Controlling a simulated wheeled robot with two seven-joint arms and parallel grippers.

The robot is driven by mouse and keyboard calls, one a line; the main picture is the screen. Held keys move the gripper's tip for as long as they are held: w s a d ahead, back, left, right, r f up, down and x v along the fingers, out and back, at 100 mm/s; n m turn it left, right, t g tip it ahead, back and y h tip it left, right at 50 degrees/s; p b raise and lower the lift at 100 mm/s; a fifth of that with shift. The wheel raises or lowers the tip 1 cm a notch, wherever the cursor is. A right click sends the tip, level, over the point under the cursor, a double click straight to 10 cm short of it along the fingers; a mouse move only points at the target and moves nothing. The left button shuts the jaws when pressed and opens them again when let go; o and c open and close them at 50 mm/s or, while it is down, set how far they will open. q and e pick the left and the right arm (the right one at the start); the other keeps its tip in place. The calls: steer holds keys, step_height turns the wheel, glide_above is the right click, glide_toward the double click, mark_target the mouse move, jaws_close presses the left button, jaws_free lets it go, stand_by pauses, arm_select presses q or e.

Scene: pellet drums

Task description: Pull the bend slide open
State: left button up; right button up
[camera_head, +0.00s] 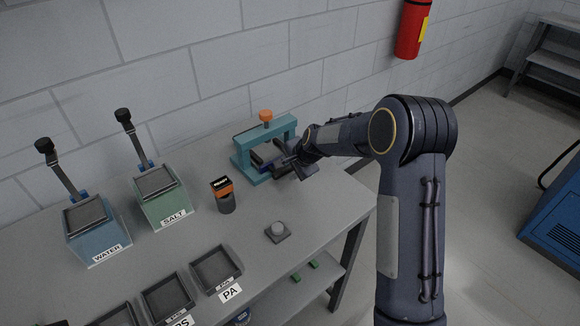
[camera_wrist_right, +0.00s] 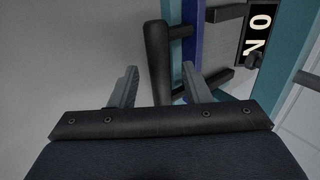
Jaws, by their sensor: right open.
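The teal bend fixture (camera_head: 243,163) with an orange knob (camera_head: 265,116) stands near the back right of the grey table. A dark blue part, which looks like its slide (camera_head: 264,169), shows low at its front, partly hidden by my gripper. My right gripper (camera_head: 288,166) is at the front of the fixture. In the right wrist view, my right gripper (camera_wrist_right: 160,88) is open, with a dark handle bar (camera_wrist_right: 157,45) between its fingers. I see gaps on both sides of the bar. A blue strip (camera_wrist_right: 190,60) lies just right of it. My left gripper is out of view.
A blue WATER bin (camera_head: 97,240) and a green SALT bin (camera_head: 166,207) with levers stand left. A dark orange-topped device (camera_head: 225,197), a button plate (camera_head: 278,232) and black trays (camera_head: 215,268) occupy the table. The table's right end (camera_head: 345,200) is clear.

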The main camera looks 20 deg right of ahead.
steer(key=shift+c, duration=0.2)
jaws_close()
steer(key=shift+s+d, duration=0.1)
steer(key=shift+s, duration=0.2)
steer(key=s+d+b, duration=0.1)
steer(key=s, duration=0.2)
steer(key=s+d+b, duration=0.1)
steer(key=s, duration=0.3)
steer(key=s+d+b, duration=0.1)
steer(key=s, duration=0.2)
steer(key=shift+s+d, duration=0.25)
steer(key=shift+d, duration=0.15)
steer(key=shift+o, duration=0.2)
jaws_free()
steer(key=shift+r, duration=0.15)
